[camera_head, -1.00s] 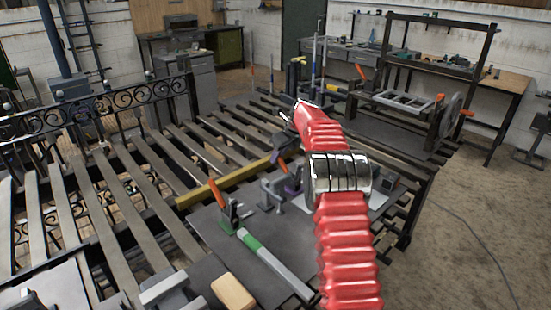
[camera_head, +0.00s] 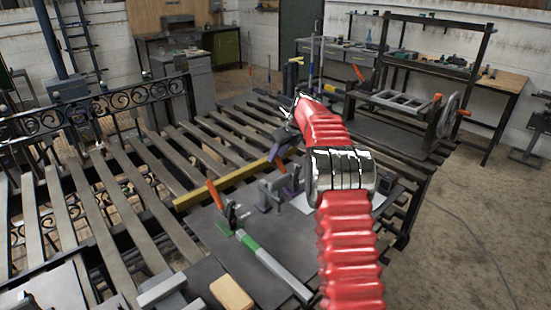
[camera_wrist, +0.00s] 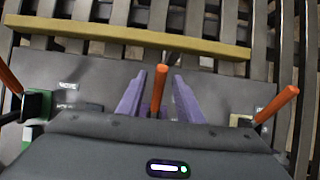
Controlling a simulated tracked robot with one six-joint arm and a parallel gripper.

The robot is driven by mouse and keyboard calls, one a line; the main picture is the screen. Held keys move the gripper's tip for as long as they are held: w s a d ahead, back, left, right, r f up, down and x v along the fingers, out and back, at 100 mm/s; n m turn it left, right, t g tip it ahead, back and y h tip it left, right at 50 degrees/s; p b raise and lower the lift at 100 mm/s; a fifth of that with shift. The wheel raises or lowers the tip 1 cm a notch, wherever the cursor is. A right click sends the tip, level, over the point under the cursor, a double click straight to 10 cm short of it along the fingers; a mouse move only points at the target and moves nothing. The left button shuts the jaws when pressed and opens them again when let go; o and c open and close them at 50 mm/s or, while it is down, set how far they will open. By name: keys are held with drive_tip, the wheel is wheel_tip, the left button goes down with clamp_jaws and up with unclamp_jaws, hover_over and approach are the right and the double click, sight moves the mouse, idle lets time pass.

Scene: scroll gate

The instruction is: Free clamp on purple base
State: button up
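The purple-based clamp (camera_head: 292,181) stands on the dark plate, partly hidden behind my arm in the head view. Its orange handle (camera_wrist: 158,90) stands between two purple prongs in the middle of the wrist view; these look like my gripper's fingers (camera_wrist: 157,98). The fingers are apart, one on each side of the handle, with a gap visible. I cannot tell if either touches it. In the head view my gripper (camera_head: 283,135) is at the top of the handle.
A green-based clamp (camera_head: 230,215) with an orange handle stands left on the plate; it also shows in the wrist view (camera_wrist: 38,103). Another orange handle (camera_wrist: 276,104) is at the right. A yellow bar (camera_wrist: 130,35) lies along the plate's far edge, with slats beyond.

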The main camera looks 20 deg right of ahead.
drive_tip(key=v, duration=1.1)
drive_tip(key=shift+s+a, duration=0.1)
drive_tip(key=shift+s, duration=0.05)
drive_tip(key=s+a+r+n+h, duration=0.1)
drive_tip(key=s+a+r+n, duration=0.3)
drive_tip(key=s+a+n, duration=0.55)
drive_tip(key=s+a+r+n, duration=0.5)
drive_tip(key=s+a+n, duration=0.2)
drive_tip(key=s, duration=0.5)
drive_tip(key=s+a+f+n, duration=0.2)
drive_tip(key=s+n, duration=0.3)
drive_tip(key=s, duration=0.3)
drive_tip(key=s+a+f+n, duration=0.2)
drive_tip(key=s+f+n, duration=0.2)
drive_tip(key=s, duration=0.4)
drive_tip(key=s+a+f+n+h, duration=0.1)
drive_tip(key=s+f+n, duration=0.3)
drive_tip(key=s, duration=0.5)
drive_tip(key=shift+a+n, duration=0.55)
drive_tip(key=shift+n, duration=0.7)
